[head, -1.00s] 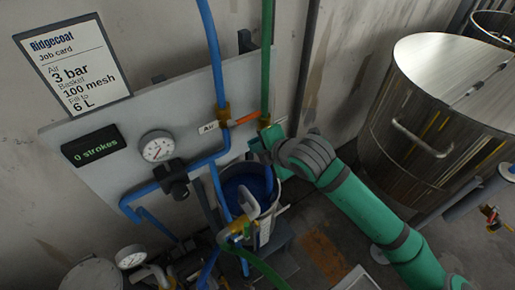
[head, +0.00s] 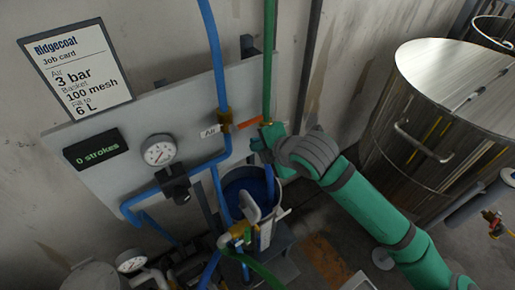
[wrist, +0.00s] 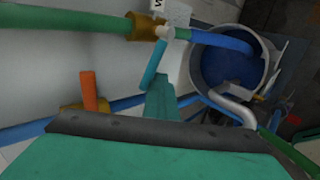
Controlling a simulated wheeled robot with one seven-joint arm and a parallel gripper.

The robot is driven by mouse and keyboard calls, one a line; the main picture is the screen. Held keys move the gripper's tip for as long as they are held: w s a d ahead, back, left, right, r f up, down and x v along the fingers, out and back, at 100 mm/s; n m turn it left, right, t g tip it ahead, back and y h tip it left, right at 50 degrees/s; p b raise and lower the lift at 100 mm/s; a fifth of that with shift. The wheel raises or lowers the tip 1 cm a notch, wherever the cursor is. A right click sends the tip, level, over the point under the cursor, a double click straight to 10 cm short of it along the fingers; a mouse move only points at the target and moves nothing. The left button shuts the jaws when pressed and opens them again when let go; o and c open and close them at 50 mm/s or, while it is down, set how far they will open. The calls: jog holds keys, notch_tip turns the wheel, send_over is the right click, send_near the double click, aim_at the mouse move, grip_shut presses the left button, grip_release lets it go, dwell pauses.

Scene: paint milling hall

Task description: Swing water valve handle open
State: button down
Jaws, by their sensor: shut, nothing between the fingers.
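The water valve has a brass body (wrist: 145,27) on a green pipe (wrist: 60,18), with a partly cut-off label beginning with W beside it. Its blue handle (wrist: 153,66) lies crosswise to the pipe in the wrist view. My gripper (wrist: 163,85) is shut and empty, its tip right beside the handle's free end; I cannot tell if they touch. In the head view, my gripper (head: 258,141) is just below the brass end of the green pipe (head: 268,70) and hides the blue handle.
The air valve (head: 225,118), with an orange handle (wrist: 89,90), sits close beside on the blue pipe. Below is a bucket of blue liquid (wrist: 225,68) with a bent metal spout (wrist: 230,105). A large steel vat (head: 440,120) stands right.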

jog(key=shift+r, duration=0.55)
jog(key=shift+w+d+r, duration=0.15)
jog(key=shift+r, duration=0.55)
jog(key=shift+d+r, duration=0.1)
jog(key=shift+r, duration=0.05)
jog(key=shift+w+d+r, duration=0.25)
jog(key=shift+d+r, duration=0.05)
jog(key=shift+r, duration=0.3)
jog(key=shift+w+d+r, duration=0.3)
jog(key=shift+d+r, duration=0.25)
jog(key=shift+r, duration=0.05)
jog(key=shift+a, duration=0.1)
